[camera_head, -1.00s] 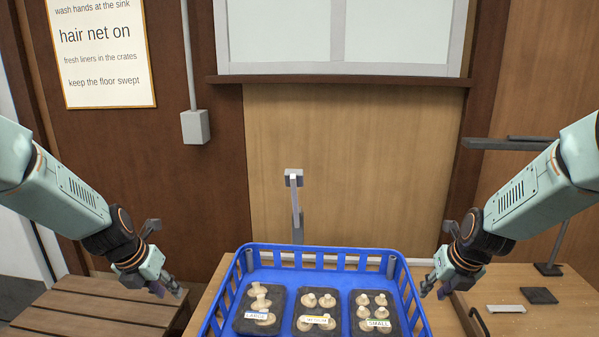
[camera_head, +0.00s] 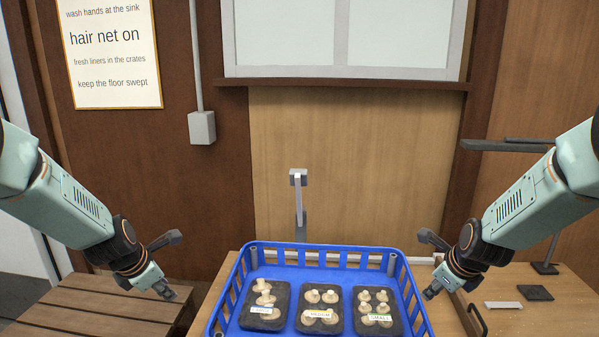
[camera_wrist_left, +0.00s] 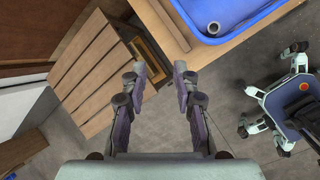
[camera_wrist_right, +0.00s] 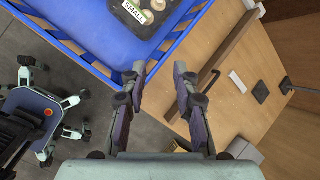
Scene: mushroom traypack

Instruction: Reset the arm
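My left gripper (camera_head: 169,293) hangs left of a blue crate (camera_head: 322,264), over a slatted wooden surface in the head view. In the left wrist view its two fingers (camera_wrist_left: 160,70) stand apart with nothing between them. My right gripper (camera_head: 430,292) hangs just right of the crate. In the right wrist view its fingers (camera_wrist_right: 160,70) are also apart and empty. The crate holds three dark trays of mushrooms, labelled LARGE (camera_head: 284,297), MEDIUM (camera_head: 342,304) and SMALL (camera_head: 397,306).
The crate stands on a wooden table (camera_head: 560,318). A grey post (camera_head: 299,195) rises behind it. A pale bar (camera_head: 503,305) and a dark pad (camera_head: 535,293) lie at the right. A slatted bench (camera_head: 90,315) is at the left.

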